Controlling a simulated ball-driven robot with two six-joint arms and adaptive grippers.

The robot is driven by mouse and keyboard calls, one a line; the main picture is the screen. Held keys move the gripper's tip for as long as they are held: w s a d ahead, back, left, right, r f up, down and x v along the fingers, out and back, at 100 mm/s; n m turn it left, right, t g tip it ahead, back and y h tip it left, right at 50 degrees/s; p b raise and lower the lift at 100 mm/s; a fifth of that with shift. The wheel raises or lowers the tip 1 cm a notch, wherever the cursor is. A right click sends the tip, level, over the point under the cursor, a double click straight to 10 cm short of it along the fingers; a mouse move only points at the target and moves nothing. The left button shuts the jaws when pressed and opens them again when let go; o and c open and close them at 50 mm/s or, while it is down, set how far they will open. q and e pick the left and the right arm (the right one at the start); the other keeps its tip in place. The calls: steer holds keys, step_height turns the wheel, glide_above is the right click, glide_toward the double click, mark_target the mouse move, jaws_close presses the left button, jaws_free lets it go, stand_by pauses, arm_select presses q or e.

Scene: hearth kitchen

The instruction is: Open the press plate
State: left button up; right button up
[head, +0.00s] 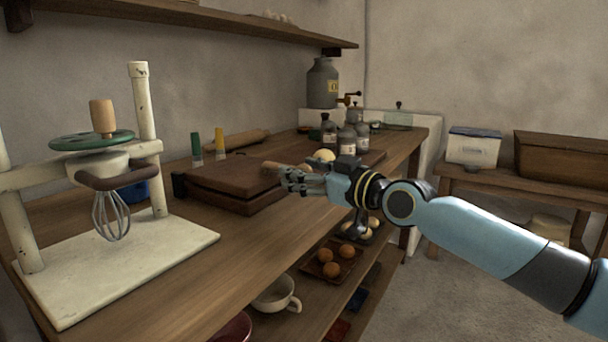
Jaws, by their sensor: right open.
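The press (222,200) is a dark wooden slab on the bench. A light wooden handle (272,166) sticks out at the plate's right edge. My right gripper (283,178) is open at this right edge, its fingers pointing left by the handle. I cannot tell whether the fingers touch the handle or the plate. The gripper partly hides the press's right end. My left gripper is out of view.
A whisk stand (112,190) on a pale base is at the left. A green and a yellow marker-like stick and a rolling pin (237,143) are behind the press. Jars (347,140) stand farther back. Eggs (330,268) and a white cup (275,296) are on the lower shelf.

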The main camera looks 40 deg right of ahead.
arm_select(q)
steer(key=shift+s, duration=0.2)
arm_select(e)
jaws_close()
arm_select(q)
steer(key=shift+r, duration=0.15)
